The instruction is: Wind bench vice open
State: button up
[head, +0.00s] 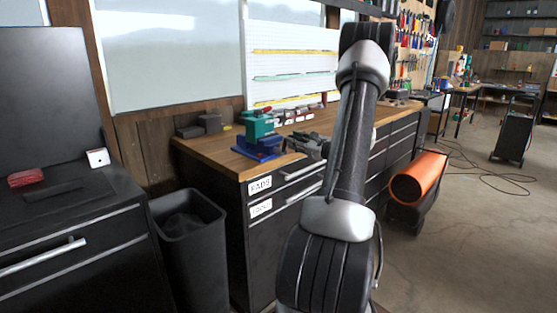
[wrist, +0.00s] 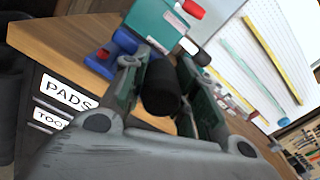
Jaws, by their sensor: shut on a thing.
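The bench vice (head: 258,127) has a teal body on a blue base (head: 262,152). It stands on the wooden bench near its front left corner. In the wrist view its teal body (wrist: 165,25) is at the top, with a red-tipped part (wrist: 192,9) on it. My gripper (head: 304,143) is at the right, front side of the vice. In the wrist view my gripper (wrist: 163,72) is shut on a dark, rounded handle part (wrist: 162,92) between its fingers. How this part joins the vice is hidden, as is the gap between the vice's jaws.
The wooden bench top (head: 225,152) has black drawers below, labelled PADS (head: 260,186). Grey blocks (head: 200,126) lie behind the vice. A black bin (head: 186,240) stands left of the bench. An orange cylinder (head: 418,178) is at the right. Floor at far right is open, with cables.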

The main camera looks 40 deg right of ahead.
jog(key=shift+a+f, duration=0.1)
jog(key=shift+a, duration=0.45)
jog(key=a, duration=0.3)
jog(key=shift+s+a+f, duration=0.15)
jog(key=shift+s, duration=0.05)
jog(key=o, duration=1.4)
jog(key=shift+w, duration=0.1)
jog(key=shift+r, duration=0.2)
jog(key=s+d, duration=0.1)
jog(key=s, duration=0.8)
